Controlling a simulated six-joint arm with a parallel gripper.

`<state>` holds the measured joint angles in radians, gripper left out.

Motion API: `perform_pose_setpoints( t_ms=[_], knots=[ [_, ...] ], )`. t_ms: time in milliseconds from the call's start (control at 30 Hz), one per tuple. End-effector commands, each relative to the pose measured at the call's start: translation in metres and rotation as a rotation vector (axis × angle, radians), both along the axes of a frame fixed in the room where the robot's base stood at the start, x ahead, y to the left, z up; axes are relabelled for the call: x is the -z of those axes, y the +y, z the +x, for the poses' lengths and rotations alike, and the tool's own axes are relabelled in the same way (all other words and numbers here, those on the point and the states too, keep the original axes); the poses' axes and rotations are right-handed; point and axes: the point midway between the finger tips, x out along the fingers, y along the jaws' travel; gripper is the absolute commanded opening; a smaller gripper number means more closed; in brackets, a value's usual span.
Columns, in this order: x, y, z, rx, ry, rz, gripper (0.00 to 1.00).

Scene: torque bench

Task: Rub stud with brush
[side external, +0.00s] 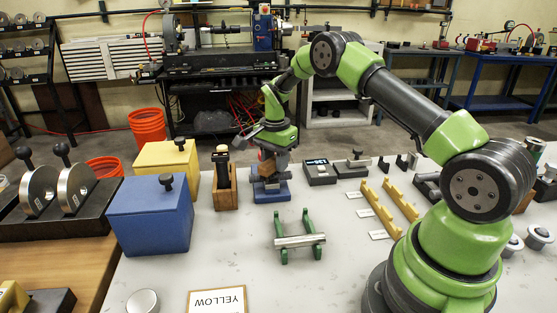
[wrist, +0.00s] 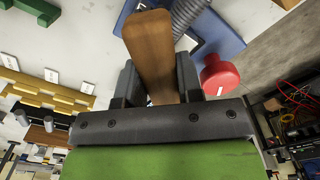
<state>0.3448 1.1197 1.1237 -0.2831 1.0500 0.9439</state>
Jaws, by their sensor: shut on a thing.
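My gripper (side external: 270,152) is low over the blue base (side external: 272,193) in the side external view. In the wrist view its dark fingers (wrist: 155,82) are shut on a flat brown wooden handle (wrist: 152,42), which I take for the brush. Its bristles cannot be made out. The grey threaded stud (wrist: 188,14) shows beside the far end of the handle, above the blue base (wrist: 226,38). Whether brush and stud touch cannot be told. A red knob (wrist: 220,76) is right of the stud.
A wooden holder (side external: 225,194) stands left of the blue base, with blue (side external: 150,222) and yellow (side external: 165,157) boxes further left. A green rack (side external: 283,255) bearing a steel bar is in front. Yellow rails (side external: 390,208) and a dark device (side external: 320,173) are to the right.

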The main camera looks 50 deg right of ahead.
Motion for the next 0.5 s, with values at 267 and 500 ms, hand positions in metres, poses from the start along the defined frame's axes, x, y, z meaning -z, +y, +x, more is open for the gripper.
perform_pose_setpoints(
  t_ms=[267, 500],
  knots=[
    [0.001, 0.019, 0.018, -0.003, 0.0, 0.0, 0.08],
    [0.001, 0.035, 0.034, -0.002, -0.001, 0.001, 0.08]
  ],
)
